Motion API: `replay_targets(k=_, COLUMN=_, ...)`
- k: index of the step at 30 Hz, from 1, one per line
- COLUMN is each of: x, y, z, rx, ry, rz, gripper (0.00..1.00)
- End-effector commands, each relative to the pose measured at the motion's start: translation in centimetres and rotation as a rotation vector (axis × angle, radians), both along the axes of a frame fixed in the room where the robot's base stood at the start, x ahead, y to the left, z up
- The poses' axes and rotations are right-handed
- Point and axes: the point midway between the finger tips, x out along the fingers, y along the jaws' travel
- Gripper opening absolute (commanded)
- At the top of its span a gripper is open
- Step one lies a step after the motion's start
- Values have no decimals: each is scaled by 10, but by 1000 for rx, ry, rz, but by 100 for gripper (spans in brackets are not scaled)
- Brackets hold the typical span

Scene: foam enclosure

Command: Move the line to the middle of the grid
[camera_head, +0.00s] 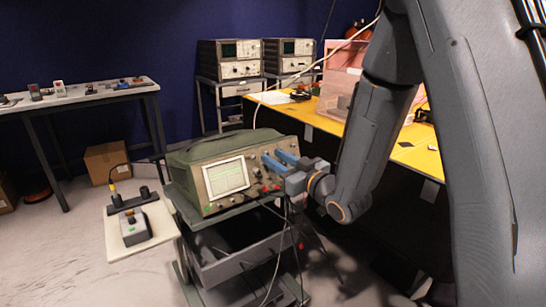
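An oscilloscope (190,160) with a green-grey case stands on a cart. Its lit pale screen (227,177) shows a faint grid; the line on it is too small to place surely. The control panel (256,172) right of the screen carries several small knobs and sockets, one of them red. My gripper (279,160) reaches in from the right, in front of the panel's right part. Its two blue fingers appear apart, with their tips close to the panel. They and the gripper body hide some controls. I cannot tell whether the fingers touch a knob.
The cart (245,262) has an open lower tray, with cables hanging in front. A side board (152,238) at left holds a small device. A yellow-topped bench (325,122) stands behind my arm. More instruments (238,60) stand at the back. Floor is free at left.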

Motion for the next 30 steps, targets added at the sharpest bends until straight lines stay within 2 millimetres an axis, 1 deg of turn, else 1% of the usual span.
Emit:
replay_targets(k=5, x=9, y=7, z=0, rx=-1, ry=1, rz=0, gripper=29)
replay_targets(k=13, x=10, y=7, z=0, rx=-1, ry=1, rz=-1, gripper=29)
replay_targets(k=17, x=10, y=7, z=0, rx=-1, ry=1, rz=-1, gripper=7)
replay_targets(k=18, x=10, y=7, z=0, rx=-1, ry=1, rz=-1, gripper=0)
replay_targets(k=30, x=11, y=7, z=0, rx=-34, ry=-22, rz=12, gripper=0)
